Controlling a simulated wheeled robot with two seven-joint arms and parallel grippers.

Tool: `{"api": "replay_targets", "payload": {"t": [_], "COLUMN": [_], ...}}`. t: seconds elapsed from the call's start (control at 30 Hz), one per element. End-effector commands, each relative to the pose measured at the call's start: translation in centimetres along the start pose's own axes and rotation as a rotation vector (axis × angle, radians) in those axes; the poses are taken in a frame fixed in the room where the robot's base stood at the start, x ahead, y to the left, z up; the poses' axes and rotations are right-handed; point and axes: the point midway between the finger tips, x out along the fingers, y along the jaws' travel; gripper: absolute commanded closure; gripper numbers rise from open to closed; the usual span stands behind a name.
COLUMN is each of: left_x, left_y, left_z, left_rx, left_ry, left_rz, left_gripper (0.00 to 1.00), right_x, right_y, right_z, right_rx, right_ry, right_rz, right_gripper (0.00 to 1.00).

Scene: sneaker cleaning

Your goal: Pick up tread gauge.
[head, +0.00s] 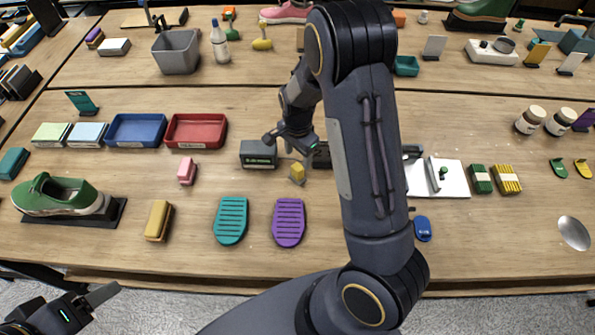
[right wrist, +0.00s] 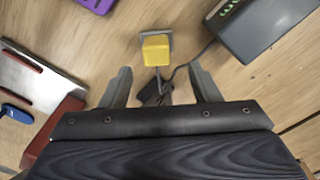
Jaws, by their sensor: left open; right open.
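What looks like the tread gauge, a small yellow block on a grey plate with a thin stem, sits on the table just in front of my right gripper (head: 288,145). This yellow gauge (head: 297,173) shows near mid-table in the head view. In the right wrist view the gauge (right wrist: 156,51) lies just beyond and between the open fingers of my right gripper (right wrist: 159,76), with nothing held. A dark cable lies near its stem. My left gripper (head: 70,304) is open and empty at the lower left, off the table's front edge.
A grey box with a green display (head: 259,154) stands close beside the gauge; it also shows in the right wrist view (right wrist: 262,25). Purple (head: 289,222) and teal (head: 231,220) ridged soles lie in front. A pink block (head: 187,171) is to the left. My right arm hides part of the table.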

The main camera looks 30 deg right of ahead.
Motion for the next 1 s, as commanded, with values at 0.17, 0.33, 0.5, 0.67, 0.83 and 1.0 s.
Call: {"api": "replay_targets", "payload": {"t": [0.17,0.33,0.5,0.67,0.83,1.0], "left_x": [0.3,1.4,3.2,3.6,3.5,3.5], "left_y": [-0.1,-0.7,-1.5,-1.7,-1.6,-1.6], "left_z": [0.2,0.7,1.6,1.9,1.8,1.8], "left_rx": [0.0,0.0,0.0,0.0,0.0,0.0], "left_ry": [0.0,0.0,0.0,0.0,0.0,0.0], "left_rz": [0.0,0.0,0.0,0.0,0.0,0.0], "left_gripper": [0.35,0.35,0.35,0.35,0.35,0.35], "right_x": [2.2,4.0,6.8,7.6,7.3,7.3], "right_y": [0.1,0.3,0.5,0.4,0.4,0.4], "right_z": [0.0,0.0,0.0,-0.1,-0.1,-0.1], "right_rx": [0.001,0.0,-0.001,-0.001,-0.001,-0.001], "right_ry": [-0.002,-0.002,-0.003,-0.002,-0.002,-0.002], "right_rz": [0.002,0.002,0.002,0.0,0.0,0.0], "right_gripper": [0.44,0.44,0.44,0.44,0.44,0.66]}}
